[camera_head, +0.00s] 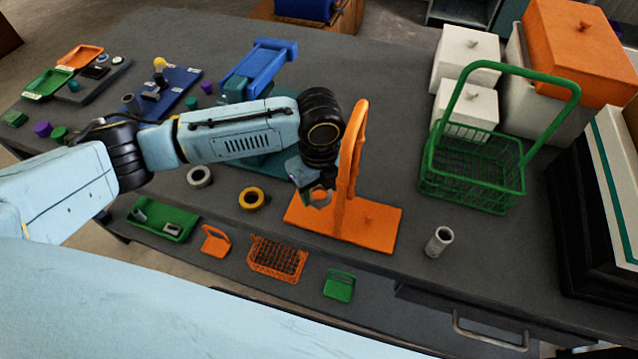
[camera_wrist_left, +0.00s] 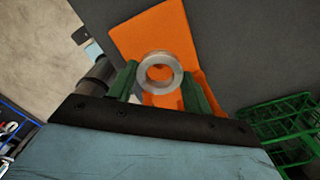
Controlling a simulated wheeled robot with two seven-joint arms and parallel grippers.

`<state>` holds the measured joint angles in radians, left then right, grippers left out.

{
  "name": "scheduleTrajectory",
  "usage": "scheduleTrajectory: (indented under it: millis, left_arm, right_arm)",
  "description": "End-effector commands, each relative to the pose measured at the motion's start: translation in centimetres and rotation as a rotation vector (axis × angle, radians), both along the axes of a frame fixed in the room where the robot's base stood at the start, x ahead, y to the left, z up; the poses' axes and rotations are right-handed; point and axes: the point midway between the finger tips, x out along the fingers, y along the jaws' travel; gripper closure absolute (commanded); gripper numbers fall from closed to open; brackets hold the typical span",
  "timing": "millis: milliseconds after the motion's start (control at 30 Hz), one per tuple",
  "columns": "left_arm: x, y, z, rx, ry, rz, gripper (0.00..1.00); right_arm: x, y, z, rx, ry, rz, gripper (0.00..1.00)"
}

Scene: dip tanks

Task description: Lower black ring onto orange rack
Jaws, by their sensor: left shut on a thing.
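The orange rack (camera_head: 367,226) is a flat plate with a tall upright on the bench in the head view. It also shows behind my gripper in the left wrist view (camera_wrist_left: 150,35). My left gripper (camera_head: 318,196) is just left of the upright, over the plate. In the left wrist view my left gripper (camera_wrist_left: 160,70) is shut on a ring (camera_wrist_left: 160,91), which looks grey rather than black. The orange base shows behind the ring, and I cannot tell the gap between them. No clearly black ring shows. My right gripper is out of view.
A pale grey ring (camera_head: 199,176) and a yellow ring (camera_head: 251,198) lie left of the rack. A green wire basket (camera_head: 472,170) with a tall handle stands to the right. Bench between rack and basket is clear.

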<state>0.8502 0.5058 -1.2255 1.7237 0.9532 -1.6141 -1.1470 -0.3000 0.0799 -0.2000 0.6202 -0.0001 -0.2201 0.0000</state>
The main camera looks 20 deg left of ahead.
Motion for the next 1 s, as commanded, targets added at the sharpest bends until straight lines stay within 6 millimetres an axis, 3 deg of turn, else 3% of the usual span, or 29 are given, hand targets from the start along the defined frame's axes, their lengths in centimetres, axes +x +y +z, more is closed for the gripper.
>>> scheduleTrajectory:
  millis: [1000]
  left_arm:
    - [0.0, 0.0, -1.1, 0.0, 0.0, 0.0, 0.79]
  right_arm:
    - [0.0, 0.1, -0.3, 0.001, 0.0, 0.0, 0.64]
